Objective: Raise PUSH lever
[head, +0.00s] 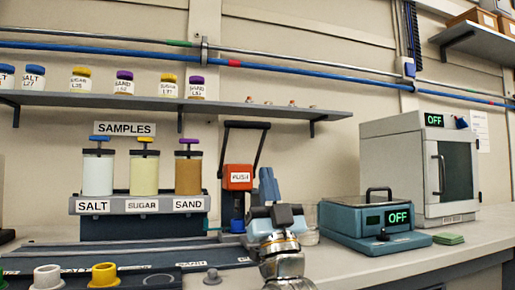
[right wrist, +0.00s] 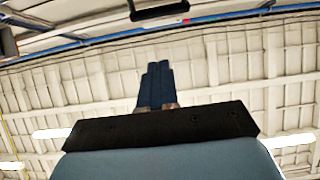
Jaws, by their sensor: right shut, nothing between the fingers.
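The PUSH lever is a black U-shaped handle (head: 247,125) whose two arms rise from a red block (head: 237,177) with a white PUSH label, in the middle of the head view. The handle stands up, its crossbar above the block. My right gripper (head: 267,178) is just right of the red block, below the crossbar, fingers pointing up. Its blue fingers (right wrist: 157,80) are together and empty in the right wrist view. A black bar (right wrist: 158,11), likely the crossbar, shows beyond the fingertips, apart from them. My left gripper is in neither view.
A samples rack (head: 140,206) with salt, sugar and sand jars stands left of the lever. A teal balance (head: 345,220) and a grey oven (head: 400,150), both reading OFF, stand to the right. A shelf (head: 220,107) with jars runs above.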

